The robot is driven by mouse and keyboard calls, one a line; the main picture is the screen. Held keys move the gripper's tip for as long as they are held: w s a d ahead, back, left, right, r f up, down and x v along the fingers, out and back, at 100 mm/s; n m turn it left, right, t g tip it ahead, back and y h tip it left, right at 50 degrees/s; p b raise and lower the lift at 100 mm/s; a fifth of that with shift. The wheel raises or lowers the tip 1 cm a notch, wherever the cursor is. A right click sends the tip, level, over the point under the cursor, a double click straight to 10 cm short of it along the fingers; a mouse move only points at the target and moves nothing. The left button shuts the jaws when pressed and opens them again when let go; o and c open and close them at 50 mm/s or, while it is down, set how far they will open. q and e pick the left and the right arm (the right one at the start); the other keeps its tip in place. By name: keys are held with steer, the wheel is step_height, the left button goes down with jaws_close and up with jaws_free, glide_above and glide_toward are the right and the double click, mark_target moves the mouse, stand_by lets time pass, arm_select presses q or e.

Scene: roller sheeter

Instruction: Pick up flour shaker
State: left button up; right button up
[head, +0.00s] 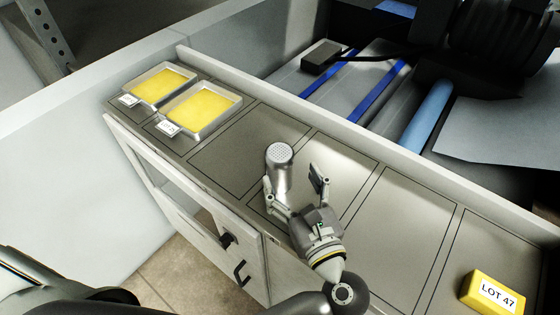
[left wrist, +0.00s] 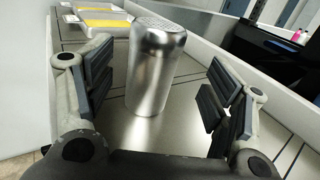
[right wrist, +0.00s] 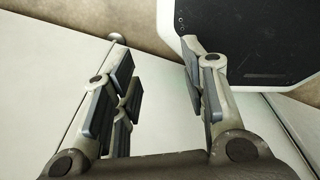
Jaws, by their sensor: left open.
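The flour shaker (head: 279,165) is a shiny metal cylinder with a perforated top. It stands upright on the grey counter in the head view. My left gripper (head: 296,188) is open just in front of it, with one finger close to the shaker's side. In the left wrist view the shaker (left wrist: 154,68) stands between the open fingers of my left gripper (left wrist: 156,95), a little left of centre and ahead of the pads. My right gripper (right wrist: 158,95) is open and empty in the right wrist view, over a pale surface.
Two trays with yellow contents (head: 158,87) (head: 203,108) sit at the counter's far left, small labels beside them. A yellow block marked LOT 47 (head: 491,293) lies at the right end. A raised rim (head: 300,120) runs behind the counter.

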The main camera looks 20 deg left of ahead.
mark_target(284, 173)
arm_select(q)
steer(key=shift+w+a, duration=0.25)
steer(key=shift+w, duration=0.05)
steer(key=shift+w+a, duration=0.15)
steer(key=shift+w, duration=0.05)
steer(key=p+x, duration=0.1)
steer(key=x, duration=0.1)
steer(key=p+x, duration=0.2)
steer(key=shift+a+r, duration=0.1)
steer(key=shift+a, duration=0.3)
steer(key=shift+w+a, duration=0.15)
steer(key=shift+c, duration=0.4)
steer(key=c, duration=1.2)
arm_select(e)
steer(key=r, duration=0.1)
steer(key=w+r, duration=0.1)
steer(key=r, duration=0.1)
steer(key=shift+a+r, duration=0.1)
steer(key=shift+r, duration=0.1)
